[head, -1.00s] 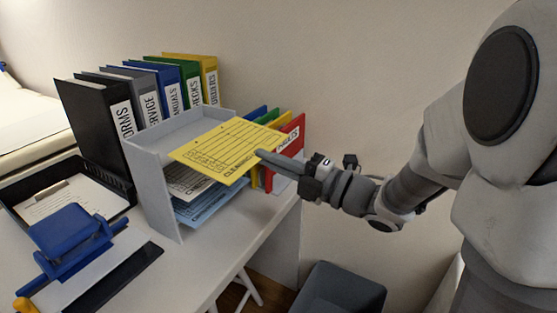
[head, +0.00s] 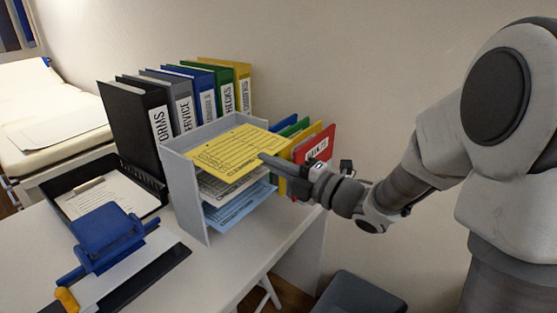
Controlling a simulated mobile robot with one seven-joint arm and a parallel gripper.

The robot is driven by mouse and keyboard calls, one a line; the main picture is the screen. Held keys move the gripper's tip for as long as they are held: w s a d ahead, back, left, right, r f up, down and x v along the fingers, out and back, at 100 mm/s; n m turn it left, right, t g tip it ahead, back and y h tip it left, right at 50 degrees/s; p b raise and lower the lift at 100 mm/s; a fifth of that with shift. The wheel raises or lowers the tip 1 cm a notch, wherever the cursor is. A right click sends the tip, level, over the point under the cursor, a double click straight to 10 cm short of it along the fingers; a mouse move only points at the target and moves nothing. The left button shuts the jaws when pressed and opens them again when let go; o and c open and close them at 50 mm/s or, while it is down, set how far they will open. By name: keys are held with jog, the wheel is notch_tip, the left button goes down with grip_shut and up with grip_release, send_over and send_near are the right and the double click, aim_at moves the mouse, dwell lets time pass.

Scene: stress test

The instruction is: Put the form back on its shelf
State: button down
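The yellow form (head: 228,150) is a flat printed sheet over the top level of a grey tiered tray (head: 186,190) on the desk. Most of it lies within the tray's side walls; its right corner is at my gripper. My gripper (head: 268,160) is shut on that corner, seen from the side. Below the yellow form, a white printed sheet (head: 232,183) and a blue sheet (head: 240,208) lie on the lower shelves. I cannot tell whether the yellow form touches the top shelf.
Several upright binders (head: 136,125) stand behind the tray. Colored folders, including a red one (head: 317,146), stand close behind my gripper. A black tray with a clipboard (head: 98,196) and a blue hole punch (head: 106,238) are at left. The desk front (head: 225,262) is clear.

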aim_at(254, 154)
jog(key=shift+x, duration=1.6)
jog(key=shift+f, duration=0.15)
jog(key=shift+w+a+b, duration=0.35)
jog(key=shift+w+a, duration=0.05)
jog(key=shift+a, duration=0.2)
jog(key=c, duration=1)
grip_release()
jog(key=p+v, duration=0.2)
jog(key=v, duration=1.5)
jog(key=shift+s+d+r, duration=0.15)
jog(key=shift+s+r, duration=0.05)
jog(key=shift+r, duration=0.15)
